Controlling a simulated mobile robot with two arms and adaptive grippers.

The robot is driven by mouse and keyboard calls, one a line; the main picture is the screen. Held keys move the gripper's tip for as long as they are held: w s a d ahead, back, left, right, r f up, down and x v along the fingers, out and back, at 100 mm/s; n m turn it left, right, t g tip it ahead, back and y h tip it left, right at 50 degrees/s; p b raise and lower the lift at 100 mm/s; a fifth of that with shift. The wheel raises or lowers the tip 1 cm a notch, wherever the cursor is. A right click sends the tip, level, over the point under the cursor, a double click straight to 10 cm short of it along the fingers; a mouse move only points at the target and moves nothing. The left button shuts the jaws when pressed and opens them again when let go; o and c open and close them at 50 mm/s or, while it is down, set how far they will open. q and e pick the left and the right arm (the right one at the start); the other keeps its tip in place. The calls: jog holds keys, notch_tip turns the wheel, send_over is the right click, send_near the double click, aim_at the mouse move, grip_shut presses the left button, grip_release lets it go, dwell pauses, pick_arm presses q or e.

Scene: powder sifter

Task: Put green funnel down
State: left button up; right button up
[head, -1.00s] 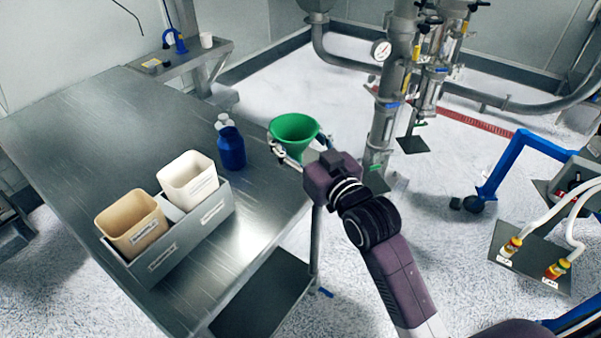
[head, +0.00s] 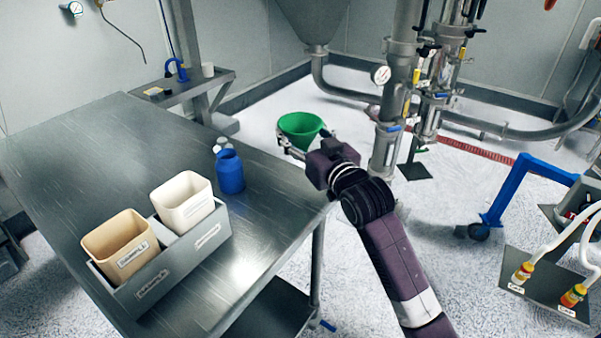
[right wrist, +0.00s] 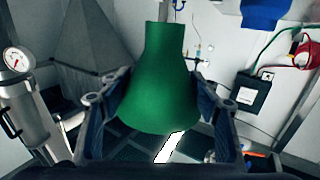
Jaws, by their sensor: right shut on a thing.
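The green funnel (head: 300,127) is held in my right gripper (head: 304,146) near the far right edge of the steel table (head: 90,140). In the head view its wide mouth faces up. In the right wrist view the funnel (right wrist: 163,85) fills the space between the two fingers (right wrist: 160,108), which are shut on its sides. The funnel's lower part is hidden by my gripper in the head view. My left gripper does not show.
A grey holder (head: 165,268) carries a tan bin (head: 121,246) and a white bin (head: 184,200). The table's left and far parts are clear.

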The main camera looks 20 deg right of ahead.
notch_tip(320, 180, down, 11)
jog(key=shift+r, duration=0.1)
dwell(0.3)
jog(key=shift+f, duration=0.2)
jog(key=o, duration=1.1)
jog(key=shift+o, duration=0.2)
jog(key=shift+s+r, duration=0.1)
jog(key=shift+r, duration=0.05)
jog(key=s+d+b, duration=0.1)
jog(key=s, duration=1)
jog(key=shift+s+d, duration=0.3)
jog(key=shift+s, duration=0.1)
